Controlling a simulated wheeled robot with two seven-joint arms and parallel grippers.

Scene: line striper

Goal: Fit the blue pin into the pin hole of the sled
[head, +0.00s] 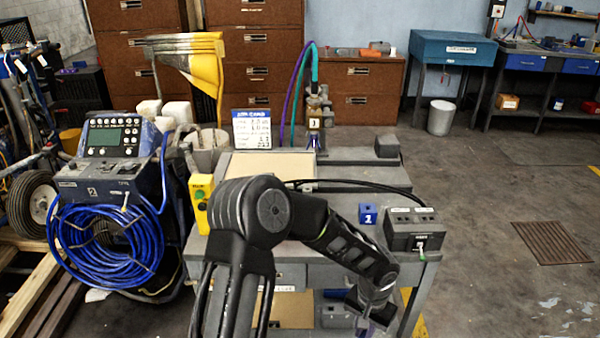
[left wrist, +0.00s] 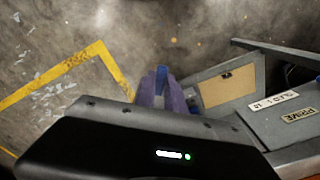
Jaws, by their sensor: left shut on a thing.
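My left arm comes in low and crosses in front of the workbench (head: 285,251) to its right front corner. My left gripper (head: 369,312) points down there, beside the bench and below its top. It is shut on a small blue-purple piece that looks like the blue pin, mostly hidden by the jaws. In the left wrist view the gripper (left wrist: 164,88) shows blue-purple at its tips over the floor. A brass fitting (head: 315,112) with hoses stands at the bench's back on grey metalwork. I cannot tell which part is the sled, and no pin hole is distinguishable. My right gripper is out of view.
A console with coiled blue hose (head: 108,245) stands left. The floor to the right is open.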

